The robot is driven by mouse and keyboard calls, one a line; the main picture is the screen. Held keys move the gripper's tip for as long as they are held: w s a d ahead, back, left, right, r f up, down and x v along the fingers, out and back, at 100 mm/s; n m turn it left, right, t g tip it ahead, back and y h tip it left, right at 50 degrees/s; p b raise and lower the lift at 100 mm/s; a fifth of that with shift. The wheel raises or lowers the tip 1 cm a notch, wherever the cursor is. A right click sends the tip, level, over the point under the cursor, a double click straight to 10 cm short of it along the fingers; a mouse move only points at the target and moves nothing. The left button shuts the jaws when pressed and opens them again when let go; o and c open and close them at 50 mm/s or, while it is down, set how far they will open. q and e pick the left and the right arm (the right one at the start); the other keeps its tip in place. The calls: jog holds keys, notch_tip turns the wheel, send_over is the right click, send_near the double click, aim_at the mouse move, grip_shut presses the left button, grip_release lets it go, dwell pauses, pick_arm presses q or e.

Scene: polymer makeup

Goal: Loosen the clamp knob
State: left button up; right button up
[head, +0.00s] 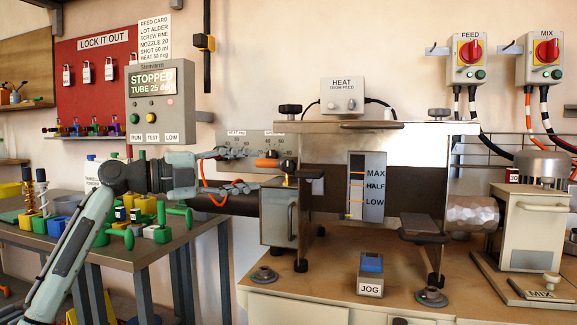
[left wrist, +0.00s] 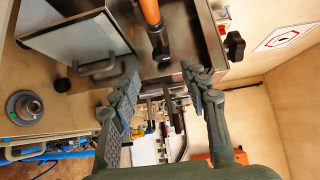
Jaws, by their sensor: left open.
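A black knob (head: 290,109) stands on the top left edge of the machine (head: 370,140). It also shows in the left wrist view as a dark lobed knob (left wrist: 234,46). A second black knob (head: 438,114) is at the machine's top right; I cannot tell by label which one is the clamp knob. My left gripper (head: 243,169) is at the machine's left end, below and left of the nearer knob. Its fingers (left wrist: 160,85) are spread, with nothing held between them. My right gripper is not in view.
An orange-tipped handle (head: 267,162) is close to my left fingertips. A grey panel (head: 237,143) is behind them. A side table (head: 60,240) with coloured tools is at left. A JOG box (head: 371,274) is on the bench front. Open air lies above the machine's left end.

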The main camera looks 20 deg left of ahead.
aim_at(284, 167)
pick_arm(q)
jog(key=p+x, duration=0.1)
jog(key=x, duration=0.5)
jog(key=shift+w+d+r+p, duration=0.1)
jog(key=shift+d+r+p, duration=0.1)
jog(key=shift+p, duration=0.15)
jog(key=shift+w+d+f, duration=0.1)
jog(key=shift+w+d, duration=0.35)
jog(key=shift+w, duration=0.05)
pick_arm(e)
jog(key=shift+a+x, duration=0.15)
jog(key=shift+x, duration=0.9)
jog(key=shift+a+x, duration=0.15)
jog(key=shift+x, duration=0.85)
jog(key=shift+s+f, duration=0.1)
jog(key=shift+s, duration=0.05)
pick_arm(q)
grip_shut()
